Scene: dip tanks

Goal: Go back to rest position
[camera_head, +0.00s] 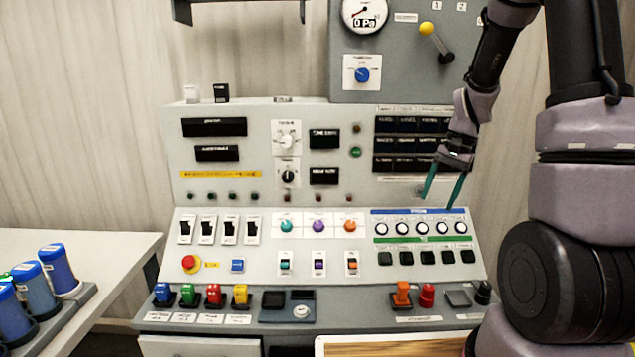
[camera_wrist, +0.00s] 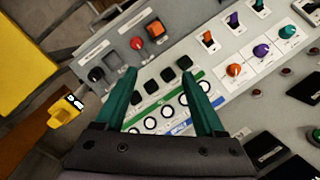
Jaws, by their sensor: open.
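My gripper (camera_head: 441,190) has two green fingers and hangs in front of the right side of the control panel (camera_head: 180,260). The fingers are spread apart with nothing between them. In the wrist view my gripper (camera_wrist: 160,95) also shows open, with the row of round white-faced knobs (camera_wrist: 168,113) and several black switches (camera_wrist: 152,86) of the panel behind the fingers. I cannot tell from these frames whether a fingertip touches the panel.
A grey upper box (camera_head: 400,75) carries a gauge (camera_head: 368,14) and a yellow-knobbed lever (camera_head: 432,38). Blue canisters (camera_head: 58,268) stand in a rack on the left table (camera_head: 110,245). A red emergency button (camera_head: 191,264) and colored switches line the panel. Open air lies before the panel's left half.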

